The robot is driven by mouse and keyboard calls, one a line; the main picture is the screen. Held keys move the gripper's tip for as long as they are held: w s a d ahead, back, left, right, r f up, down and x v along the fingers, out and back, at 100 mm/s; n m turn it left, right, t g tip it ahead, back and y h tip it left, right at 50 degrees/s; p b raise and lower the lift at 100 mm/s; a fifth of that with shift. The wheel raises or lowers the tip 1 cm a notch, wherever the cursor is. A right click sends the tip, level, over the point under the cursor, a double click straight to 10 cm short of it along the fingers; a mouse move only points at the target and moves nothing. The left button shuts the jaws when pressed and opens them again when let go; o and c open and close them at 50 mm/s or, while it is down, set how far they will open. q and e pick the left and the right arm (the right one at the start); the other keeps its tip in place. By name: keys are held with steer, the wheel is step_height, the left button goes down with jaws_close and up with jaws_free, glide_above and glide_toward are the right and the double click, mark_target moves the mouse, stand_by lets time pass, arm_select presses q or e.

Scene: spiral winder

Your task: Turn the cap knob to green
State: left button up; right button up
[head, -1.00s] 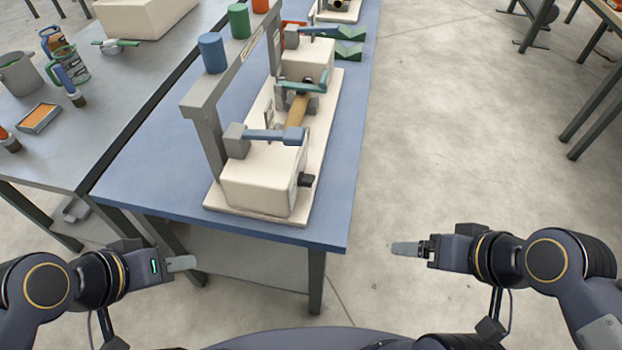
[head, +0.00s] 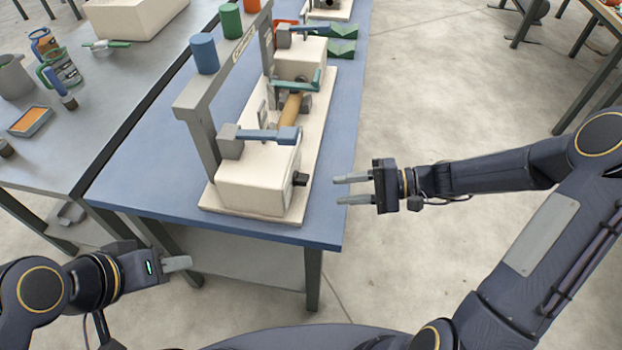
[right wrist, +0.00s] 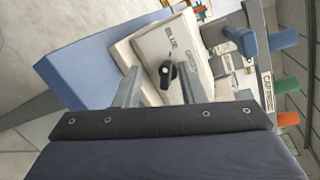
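The cap knob (head: 300,179) is a small black knob on the near block's right end face, on the cream machine (head: 255,185).
A grey frame (head: 200,105) labelled CAP PRESS stands over the machine, with blue (head: 204,53), green (head: 230,21) and orange cylinders on top. A blue-ended lever (head: 270,135) crosses the near block. The blue table (head: 145,185) has a bare strip at its right edge.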

mark_target(308, 180)
steer(key=w+f+m+t+y, duration=0.1)
steer(key=w+f, duration=0.1)
steer(key=w+f+m+t, duration=0.1)
steer(key=shift+w+f+m+y, duration=0.35)
steer(key=shift+w+m+y, duration=0.05)
steer(key=shift+w+a+f+t, duration=0.1)
steer(key=shift+a+t, duration=0.05)
steer(key=shift+t, duration=0.15)
steer(key=p+x, duration=0.1)
steer(key=x, duration=0.6)
steer(key=shift+w+a, duration=0.1)
steer(key=shift+a, duration=0.15)
steer(key=shift+c, duration=0.5)
jaws_close()
